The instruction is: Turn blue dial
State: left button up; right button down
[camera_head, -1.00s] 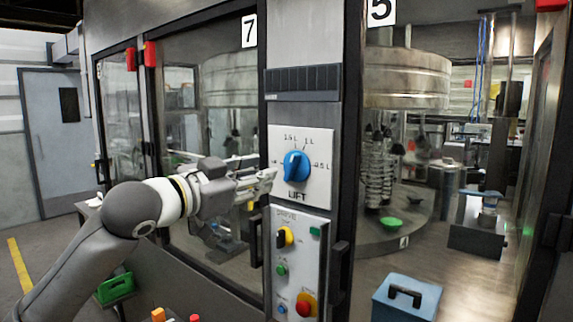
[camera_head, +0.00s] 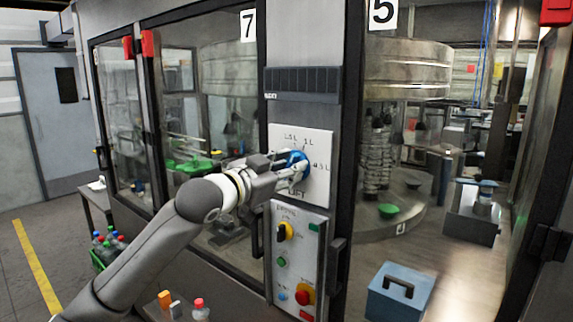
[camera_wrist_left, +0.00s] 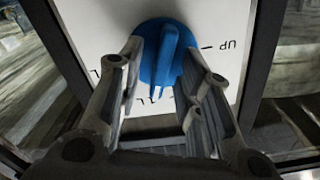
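The blue dial (camera_head: 299,157) sits on a white LIFT panel (camera_head: 318,150) on the grey machine post; my left gripper partly hides it in the head view. In the left wrist view the dial (camera_wrist_left: 160,32) shows its raised blue grip bar, running nearly along the line of my fingers. My left gripper (camera_head: 297,169) is at the dial. In the left wrist view its two fingers (camera_wrist_left: 166,62) are spread, one on each side of the grip bar, with gaps showing. I cannot tell whether the fingertips touch the dial. My right gripper is out of view.
Below is the DRIVE panel (camera_head: 312,248) with a yellow-black switch (camera_head: 285,231), a green button (camera_head: 282,262) and a red knob (camera_head: 305,294). A black door handle (camera_head: 256,239) is left of it. A blue box (camera_head: 400,300) stands at the lower right.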

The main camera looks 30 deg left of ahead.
pick_arm(q)
grip_shut()
